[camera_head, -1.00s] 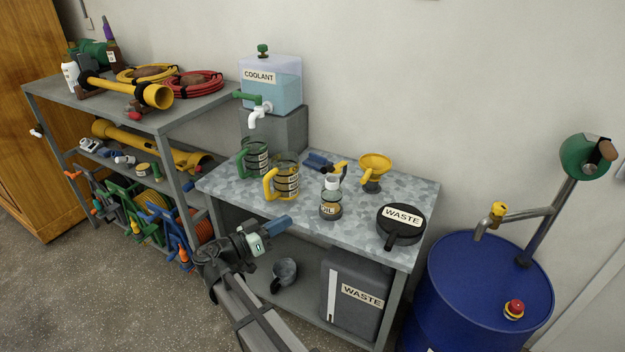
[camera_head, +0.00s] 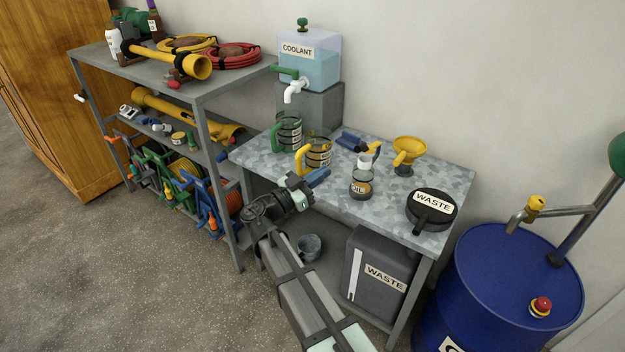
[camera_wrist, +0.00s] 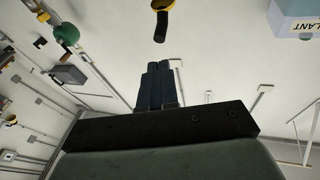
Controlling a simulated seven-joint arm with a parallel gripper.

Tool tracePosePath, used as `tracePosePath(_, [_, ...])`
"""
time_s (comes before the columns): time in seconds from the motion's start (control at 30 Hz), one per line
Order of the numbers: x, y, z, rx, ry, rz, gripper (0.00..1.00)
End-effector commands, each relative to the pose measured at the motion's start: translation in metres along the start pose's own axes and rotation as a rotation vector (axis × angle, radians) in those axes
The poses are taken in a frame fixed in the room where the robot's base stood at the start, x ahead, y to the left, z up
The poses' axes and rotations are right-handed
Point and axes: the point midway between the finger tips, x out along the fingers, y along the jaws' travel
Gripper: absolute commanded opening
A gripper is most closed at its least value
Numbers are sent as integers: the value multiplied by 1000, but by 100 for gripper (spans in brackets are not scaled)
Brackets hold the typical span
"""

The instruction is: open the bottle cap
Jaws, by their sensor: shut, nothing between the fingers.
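The small oil bottle (camera_head: 360,188), labelled OIL, stands upright on the metal table. A white top (camera_head: 364,163), which looks like its cap, is on it. My gripper (camera_head: 320,176) has blue fingers and is over the table's front edge in the head view, left of the bottle and apart from it. The fingers are shut with nothing between them. They show side by side in the wrist view (camera_wrist: 158,66). The bottle is not recognisable in the wrist view.
On the table (camera_head: 265,165) are a green-handled jug (camera_head: 289,133), a yellow-handled jug (camera_head: 319,153), a yellow funnel (camera_head: 409,149) and a round black waste pan (camera_head: 432,212). A coolant tank (camera_head: 310,62) stands behind. A blue drum (camera_head: 510,290) is at right.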

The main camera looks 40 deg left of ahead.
Motion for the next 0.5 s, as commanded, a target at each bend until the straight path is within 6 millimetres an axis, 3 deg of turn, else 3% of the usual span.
tracePosePath(0.3, [56, 0, 0, -2, 0, 2, 0])
tracePosePath(0.5, [79, 0, 0, -1, 0, 1, 0])
